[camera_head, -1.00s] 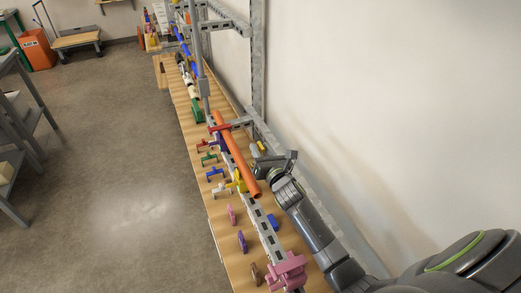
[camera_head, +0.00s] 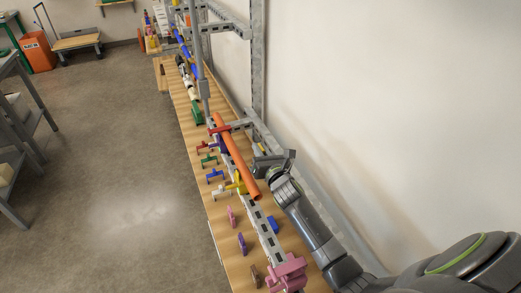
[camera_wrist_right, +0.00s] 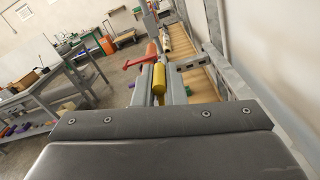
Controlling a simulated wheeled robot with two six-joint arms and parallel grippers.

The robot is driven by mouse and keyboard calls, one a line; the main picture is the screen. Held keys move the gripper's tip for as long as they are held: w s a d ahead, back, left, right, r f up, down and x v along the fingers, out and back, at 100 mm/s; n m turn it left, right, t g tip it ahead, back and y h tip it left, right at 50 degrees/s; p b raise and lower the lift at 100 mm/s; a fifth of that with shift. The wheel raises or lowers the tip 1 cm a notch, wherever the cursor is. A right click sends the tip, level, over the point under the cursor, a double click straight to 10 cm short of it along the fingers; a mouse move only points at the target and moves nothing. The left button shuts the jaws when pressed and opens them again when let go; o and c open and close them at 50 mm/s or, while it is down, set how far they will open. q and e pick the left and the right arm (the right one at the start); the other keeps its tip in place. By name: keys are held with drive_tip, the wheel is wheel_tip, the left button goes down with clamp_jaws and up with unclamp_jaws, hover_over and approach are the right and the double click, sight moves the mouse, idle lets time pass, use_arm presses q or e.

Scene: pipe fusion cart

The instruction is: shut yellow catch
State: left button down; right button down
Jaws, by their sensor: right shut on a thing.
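The yellow catch (camera_head: 238,185) sits on the grey rail beside the near end of the orange pipe (camera_head: 236,155). My right gripper (camera_head: 260,165) is on the wall side of the pipe, close to this end. In the right wrist view, a yellow rounded bar (camera_wrist_right: 159,79) stands between the fingertips of my right gripper (camera_wrist_right: 158,90), which is shut on it. It looks like the catch's handle. The link between bar and catch base is hidden, so I cannot tell whether the catch is fully closed. My left gripper is not in view.
A red catch (camera_head: 222,128) crosses the pipe farther back. Red, green, blue and white clamps stand along the table's left side. A pink block (camera_head: 287,272) sits on the rail's near end. A grey upright post (camera_head: 203,85) stands behind. The wall is on the right.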

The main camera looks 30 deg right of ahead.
drive_tip(key=shift+a+r+n+p, duration=0.4)
drive_tip(key=shift+n+p, duration=0.2)
drive_tip(key=shift+p, duration=0.2)
drive_tip(key=shift+a+n+p, duration=0.45)
drive_tip(key=shift+n+p, duration=0.1)
drive_tip(key=shift+n, duration=0.15)
drive_tip(key=shift+w+a+n+p, duration=0.1)
drive_tip(key=shift+a+n+p, duration=0.25)
drive_tip(key=shift+a+n, duration=0.55)
drive_tip(key=shift+w+a+n+p, duration=0.1)
drive_tip(key=shift+a+n+p, duration=0.3)
drive_tip(key=shift+n, duration=0.9)
drive_tip(key=shift+a, duration=0.1)
drive_tip(key=c, duration=1.5)
unclamp_jaws()
